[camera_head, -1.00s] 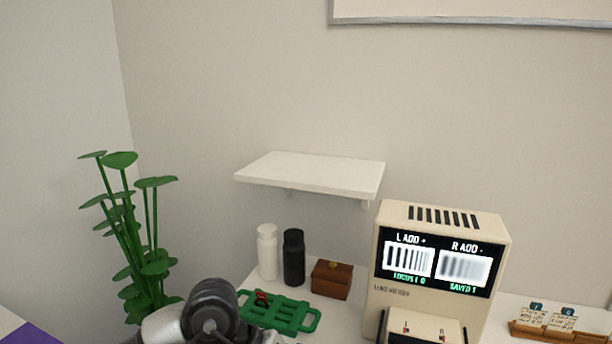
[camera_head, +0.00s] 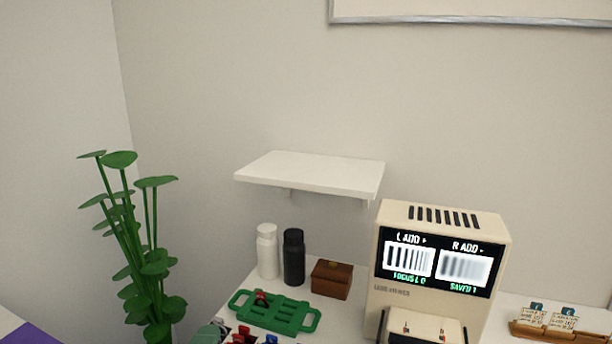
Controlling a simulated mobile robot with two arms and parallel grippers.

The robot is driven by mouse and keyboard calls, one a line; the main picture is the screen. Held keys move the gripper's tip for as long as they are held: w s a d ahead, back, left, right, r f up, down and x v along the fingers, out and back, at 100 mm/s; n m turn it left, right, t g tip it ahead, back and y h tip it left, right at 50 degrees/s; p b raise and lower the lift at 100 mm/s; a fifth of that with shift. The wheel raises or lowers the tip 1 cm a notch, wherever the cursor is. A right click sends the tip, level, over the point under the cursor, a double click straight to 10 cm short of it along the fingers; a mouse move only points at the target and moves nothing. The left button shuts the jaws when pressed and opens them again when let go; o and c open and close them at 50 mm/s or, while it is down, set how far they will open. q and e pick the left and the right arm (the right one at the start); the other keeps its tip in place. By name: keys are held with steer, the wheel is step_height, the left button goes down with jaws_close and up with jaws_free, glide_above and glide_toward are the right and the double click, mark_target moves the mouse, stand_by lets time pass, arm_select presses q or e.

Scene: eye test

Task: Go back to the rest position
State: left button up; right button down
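Neither gripper shows in the head view now, and no arm part is in the picture. The beige lens meter (camera_head: 388,310) stands on the white table, its screen (camera_head: 437,262) lit with two striped panels and the words L ADD, R ADD, FOCUS L 0 and SAVED 1. A green tray with handles (camera_head: 285,318) lies to its left with a small red and black piece (camera_head: 261,299) on it. Several small coloured pieces (camera_head: 243,336) show at the bottom edge, partly cut off.
A white bottle (camera_head: 267,252), a black bottle (camera_head: 293,258) and a brown wooden box (camera_head: 331,279) stand behind the tray. A white shelf (camera_head: 310,172) juts from the wall above. A plant (camera_head: 146,265) is at left. A wooden rack with cards (camera_head: 546,331) is at right.

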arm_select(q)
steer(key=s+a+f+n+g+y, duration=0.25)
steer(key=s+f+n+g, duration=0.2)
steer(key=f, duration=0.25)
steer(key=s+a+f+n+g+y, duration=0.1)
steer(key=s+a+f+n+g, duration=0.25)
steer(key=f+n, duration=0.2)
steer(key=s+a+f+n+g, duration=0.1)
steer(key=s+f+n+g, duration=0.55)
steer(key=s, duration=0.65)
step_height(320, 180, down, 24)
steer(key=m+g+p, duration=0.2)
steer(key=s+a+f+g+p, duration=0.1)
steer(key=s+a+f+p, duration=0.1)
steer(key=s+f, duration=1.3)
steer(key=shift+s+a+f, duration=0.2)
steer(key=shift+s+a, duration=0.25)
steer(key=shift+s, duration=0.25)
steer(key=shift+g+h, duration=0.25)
